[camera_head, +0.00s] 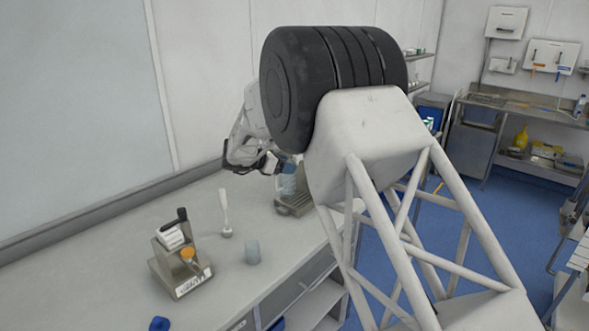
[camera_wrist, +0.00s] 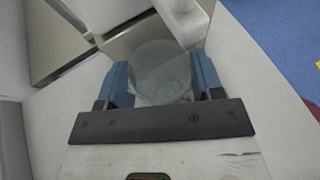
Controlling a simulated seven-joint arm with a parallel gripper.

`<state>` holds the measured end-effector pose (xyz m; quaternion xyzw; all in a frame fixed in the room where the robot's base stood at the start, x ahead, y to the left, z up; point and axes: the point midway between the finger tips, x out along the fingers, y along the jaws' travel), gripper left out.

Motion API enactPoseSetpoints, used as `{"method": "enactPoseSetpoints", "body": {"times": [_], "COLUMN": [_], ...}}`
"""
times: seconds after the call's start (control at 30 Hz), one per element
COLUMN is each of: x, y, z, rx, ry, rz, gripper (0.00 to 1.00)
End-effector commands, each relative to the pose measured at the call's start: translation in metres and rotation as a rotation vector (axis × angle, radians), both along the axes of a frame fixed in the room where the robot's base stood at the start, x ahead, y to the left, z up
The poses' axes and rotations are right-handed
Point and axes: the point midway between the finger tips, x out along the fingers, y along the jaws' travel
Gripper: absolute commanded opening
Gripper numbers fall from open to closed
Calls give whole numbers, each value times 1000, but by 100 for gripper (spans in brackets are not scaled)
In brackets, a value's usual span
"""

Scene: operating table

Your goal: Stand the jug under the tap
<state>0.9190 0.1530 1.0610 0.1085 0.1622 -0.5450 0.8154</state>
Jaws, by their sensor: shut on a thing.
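My gripper (camera_wrist: 162,82) has a blue finger on each side of the clear, round jug (camera_wrist: 158,66) and is shut on it. In the head view my gripper (camera_head: 270,164) is at the far part of the counter, partly hidden behind my own arm. The bluish jug (camera_head: 288,185) shows just below it, over or on the steel base (camera_head: 294,208) of the tap unit. In the wrist view a white part, seemingly the tap (camera_wrist: 178,18), lies just beyond and above the jug. I cannot tell whether the jug's bottom touches the base.
Nearer on the counter (camera_head: 110,275) stand a steel holder (camera_head: 180,277) with a black-handled item, a white upright brush-like tool (camera_head: 225,215) and a grey-blue cup (camera_head: 252,252). A wall runs along the back. The counter's front edge drops to open shelves.

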Motion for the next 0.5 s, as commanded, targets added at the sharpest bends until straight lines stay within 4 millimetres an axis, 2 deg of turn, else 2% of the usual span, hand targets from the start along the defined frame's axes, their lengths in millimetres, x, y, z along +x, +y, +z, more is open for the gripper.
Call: {"method": "enactPoseSetpoints", "body": {"times": [0.33, 0.5], "x": [-17, -17], "y": [-30, -31], "z": [0, -6], "rx": [-1, 0], "ry": [0, 1], "rz": [-1, 0], "gripper": [22, 22]}}
